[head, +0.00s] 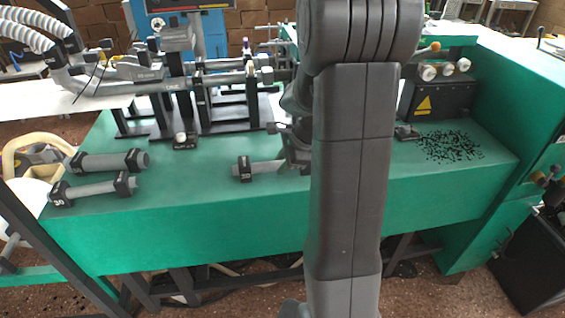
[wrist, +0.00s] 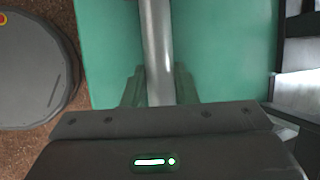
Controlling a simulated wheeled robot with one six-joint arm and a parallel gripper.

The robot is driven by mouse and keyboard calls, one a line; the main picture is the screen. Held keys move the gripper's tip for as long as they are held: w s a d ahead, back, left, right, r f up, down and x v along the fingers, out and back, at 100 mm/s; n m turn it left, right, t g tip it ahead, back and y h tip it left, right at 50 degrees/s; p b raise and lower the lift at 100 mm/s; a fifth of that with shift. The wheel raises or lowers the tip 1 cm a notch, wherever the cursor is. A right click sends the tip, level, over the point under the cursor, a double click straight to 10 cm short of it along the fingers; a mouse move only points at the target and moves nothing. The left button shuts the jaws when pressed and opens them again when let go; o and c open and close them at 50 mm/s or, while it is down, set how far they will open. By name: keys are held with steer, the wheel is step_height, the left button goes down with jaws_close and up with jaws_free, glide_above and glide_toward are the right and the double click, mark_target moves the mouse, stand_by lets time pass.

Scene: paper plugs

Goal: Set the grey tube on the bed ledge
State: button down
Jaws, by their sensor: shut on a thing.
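The grey tube (head: 265,168) lies sideways over the green bed ledge (head: 215,195), with a black collar at its left end. My gripper (head: 298,158) is at its right part, largely hidden behind my arm. In the wrist view the tube (wrist: 157,50) runs up the picture between the two fingers of my gripper (wrist: 159,88), which are shut on it. The green surface shows beneath on both sides. I cannot tell whether the tube touches the ledge or hangs just above it.
Two similar grey tubes with black collars, one behind (head: 108,162) and one in front (head: 95,190), lie at the ledge's left end. Machine frames (head: 215,95) stand behind. Black bits (head: 450,146) are scattered on the right. The ledge's front strip between is clear.

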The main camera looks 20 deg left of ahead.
steer(key=c, duration=1.2)
jaws_free()
steer(key=shift+f, duration=0.1)
steer(key=shift+o, duration=0.2)
steer(key=p+v, duration=0.1)
steer(key=v, duration=1.1)
steer(key=shift+p, duration=0.4)
